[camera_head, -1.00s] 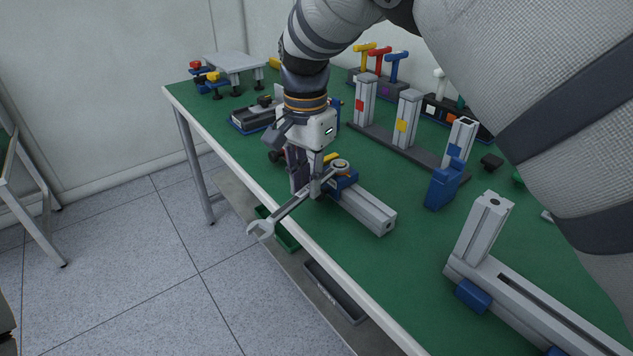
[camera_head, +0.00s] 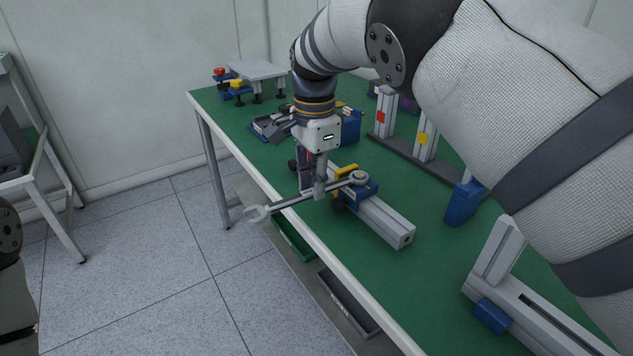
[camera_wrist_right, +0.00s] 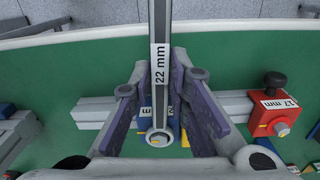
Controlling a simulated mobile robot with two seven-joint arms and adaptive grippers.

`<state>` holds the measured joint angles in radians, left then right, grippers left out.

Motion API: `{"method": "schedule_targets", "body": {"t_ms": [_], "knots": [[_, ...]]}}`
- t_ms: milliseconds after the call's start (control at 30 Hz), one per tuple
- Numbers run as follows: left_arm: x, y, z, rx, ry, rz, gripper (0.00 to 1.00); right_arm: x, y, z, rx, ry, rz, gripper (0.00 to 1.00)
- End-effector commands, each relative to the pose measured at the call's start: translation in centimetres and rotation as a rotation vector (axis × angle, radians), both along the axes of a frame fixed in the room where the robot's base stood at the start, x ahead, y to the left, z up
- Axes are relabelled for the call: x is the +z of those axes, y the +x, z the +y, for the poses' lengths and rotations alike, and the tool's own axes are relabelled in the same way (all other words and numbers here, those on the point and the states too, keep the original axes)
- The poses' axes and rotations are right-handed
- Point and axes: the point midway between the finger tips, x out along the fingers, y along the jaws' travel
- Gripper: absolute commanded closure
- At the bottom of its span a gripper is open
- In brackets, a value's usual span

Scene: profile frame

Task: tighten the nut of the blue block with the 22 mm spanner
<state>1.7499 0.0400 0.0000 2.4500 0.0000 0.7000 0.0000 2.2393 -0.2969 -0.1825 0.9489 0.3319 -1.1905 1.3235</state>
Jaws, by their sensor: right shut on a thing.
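The 22 mm spanner (camera_head: 290,202) is grey, with its open end out past the table's front edge and its ring end at the blue block (camera_head: 367,188). My right gripper (camera_head: 319,190) is shut on the spanner's shaft. In the right wrist view the shaft, labelled "22 mm" (camera_wrist_right: 160,66), runs between the purple finger pads of my right gripper (camera_wrist_right: 161,100). The ring end there sits over the blue block (camera_wrist_right: 174,128), around a round metal nut or bolt end. The block sits on a grey profile rail (camera_head: 385,220). My left gripper is out of view.
A red block labelled "17 mm" (camera_wrist_right: 272,117) is beside the blue one in the wrist view. A frame with upright posts (camera_head: 424,140) stands behind on the green table (camera_head: 300,255). Another profile frame (camera_head: 535,310) lies at front right.

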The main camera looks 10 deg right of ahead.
Motion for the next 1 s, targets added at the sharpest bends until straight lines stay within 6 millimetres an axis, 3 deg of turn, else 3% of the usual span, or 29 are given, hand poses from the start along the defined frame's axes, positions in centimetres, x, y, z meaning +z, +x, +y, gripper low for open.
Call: {"method": "schedule_targets", "body": {"t_ms": [300, 1000], "knots": [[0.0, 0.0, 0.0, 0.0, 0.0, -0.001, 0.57, 0.4, -0.2, -0.1, 0.027, 0.0, -0.004, 1.0], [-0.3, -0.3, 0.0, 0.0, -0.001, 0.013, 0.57, 4.8, -0.2, -0.1, 0.028, 0.001, -0.002, 1.0]]}}
